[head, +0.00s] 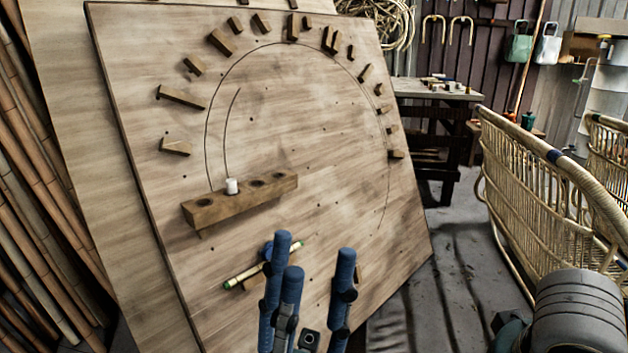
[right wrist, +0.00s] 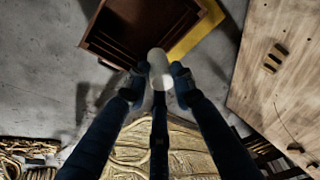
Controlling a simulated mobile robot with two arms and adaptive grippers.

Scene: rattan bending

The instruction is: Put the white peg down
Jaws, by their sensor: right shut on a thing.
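In the right wrist view my right gripper (right wrist: 159,78) is shut on a white peg (right wrist: 158,62), which is held between its blue fingertips above the grey floor. A white peg (head: 232,186) also shows in the head view, standing in a hole of the wooden block (head: 222,206) on the leaning board (head: 300,130). Other holes in that block look empty. My left gripper (head: 314,260) has its blue fingers apart and is in front of the lower board. A pale stick with green ends (head: 245,276) is behind its fingers, on a small ledge.
Several wooden blocks (head: 182,98) stick out in an arc on the board. Bamboo poles (head: 40,190) lean at the left. A workbench (head: 435,92) stands at the back, and rattan furniture (head: 540,185) at the right. A dark brown wooden box (right wrist: 140,30) shows in the right wrist view.

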